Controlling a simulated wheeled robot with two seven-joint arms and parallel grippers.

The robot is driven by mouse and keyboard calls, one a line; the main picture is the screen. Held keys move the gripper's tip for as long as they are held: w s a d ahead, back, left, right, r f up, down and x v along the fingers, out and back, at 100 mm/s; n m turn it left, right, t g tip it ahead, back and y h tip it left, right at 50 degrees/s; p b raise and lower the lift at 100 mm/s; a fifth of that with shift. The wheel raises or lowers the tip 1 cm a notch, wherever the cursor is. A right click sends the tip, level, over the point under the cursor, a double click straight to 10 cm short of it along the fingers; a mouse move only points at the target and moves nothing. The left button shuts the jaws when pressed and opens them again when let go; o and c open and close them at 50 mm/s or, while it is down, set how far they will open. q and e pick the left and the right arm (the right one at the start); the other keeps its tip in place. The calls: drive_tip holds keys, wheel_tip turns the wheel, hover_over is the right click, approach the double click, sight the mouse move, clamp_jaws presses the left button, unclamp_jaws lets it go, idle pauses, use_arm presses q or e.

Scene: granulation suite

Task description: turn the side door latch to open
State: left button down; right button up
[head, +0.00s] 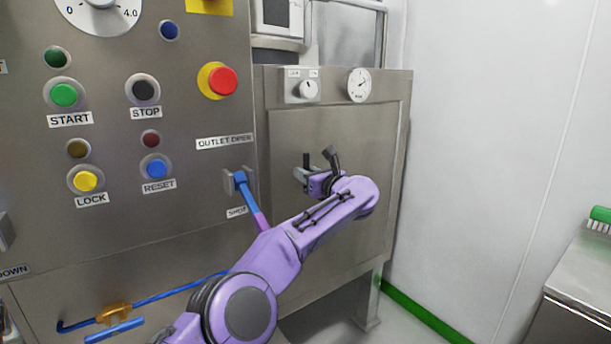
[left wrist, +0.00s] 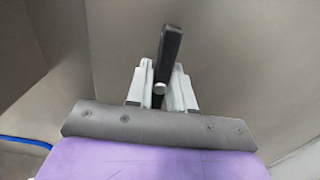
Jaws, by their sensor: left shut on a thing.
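The side door (head: 340,130) is a grey steel panel on the cabinet to the right of the control panel. Its latch (head: 331,156) has a dark handle that stands out from the door, tilted in the head view. My left arm reaches across to it. My left gripper (head: 310,178) is shut on the latch. In the left wrist view the black latch handle (left wrist: 171,48) rises up and slightly right between the two grey fingers of my gripper (left wrist: 160,88). The latch's base is partly hidden by the gripper. My right gripper is not in view.
The control panel (head: 115,240) stands left, with buttons and a red stop button (head: 223,81). A blue outlet lever (head: 245,190) sits beside my forearm. A knob (head: 308,89) and a gauge (head: 359,85) are above the door. A steel table (head: 585,275) is at right.

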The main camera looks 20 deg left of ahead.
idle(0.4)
use_arm(q)
drive_tip(key=c, duration=1)
unclamp_jaws()
drive_tip(key=b+v, duration=0.2)
drive_tip(key=v, duration=0.8)
drive_tip(key=shift+d, duration=0.25)
drive_tip(key=shift+s, duration=0.1)
